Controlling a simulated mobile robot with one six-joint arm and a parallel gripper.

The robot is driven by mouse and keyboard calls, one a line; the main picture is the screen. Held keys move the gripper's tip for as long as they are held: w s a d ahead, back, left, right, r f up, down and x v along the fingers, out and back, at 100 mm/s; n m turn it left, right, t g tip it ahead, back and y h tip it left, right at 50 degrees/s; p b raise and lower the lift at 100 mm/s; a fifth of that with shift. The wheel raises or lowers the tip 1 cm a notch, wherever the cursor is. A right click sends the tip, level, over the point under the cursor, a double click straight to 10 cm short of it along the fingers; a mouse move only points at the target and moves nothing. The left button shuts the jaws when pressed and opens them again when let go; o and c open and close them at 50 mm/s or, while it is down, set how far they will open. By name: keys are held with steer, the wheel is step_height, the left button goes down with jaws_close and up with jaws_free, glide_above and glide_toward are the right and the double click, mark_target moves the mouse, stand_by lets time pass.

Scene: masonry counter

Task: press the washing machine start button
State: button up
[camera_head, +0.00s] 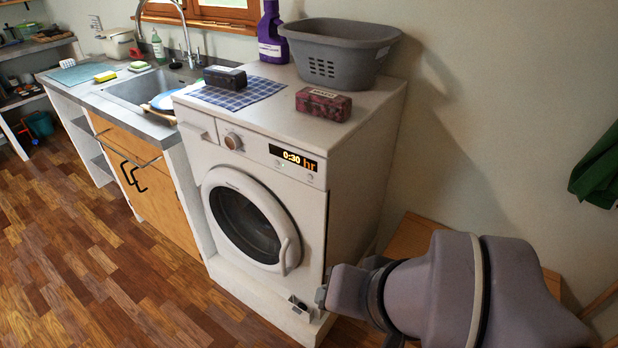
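The white washing machine (312,222) stands in the middle of the head view, with its round door closed. Its control panel has a dial (233,141) and a lit display (293,158) reading "0:30 hr". Small round buttons (310,178) show just below the display; their markings are too small to read. My gripper (308,302) is low in front of the machine's lower right front, well below the panel and apart from the buttons. Its fingers look small and partly overlap my wrist, so their opening is unclear. I see nothing held.
On the machine top are a grey basket (338,62), a purple bottle (270,35), a dark red box (323,104), and a black box (225,77) on a checked cloth (245,92). A sink counter (95,92) adjoins left. The wooden floor in front is clear.

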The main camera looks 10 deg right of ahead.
jaws_close()
stand_by(1.4)
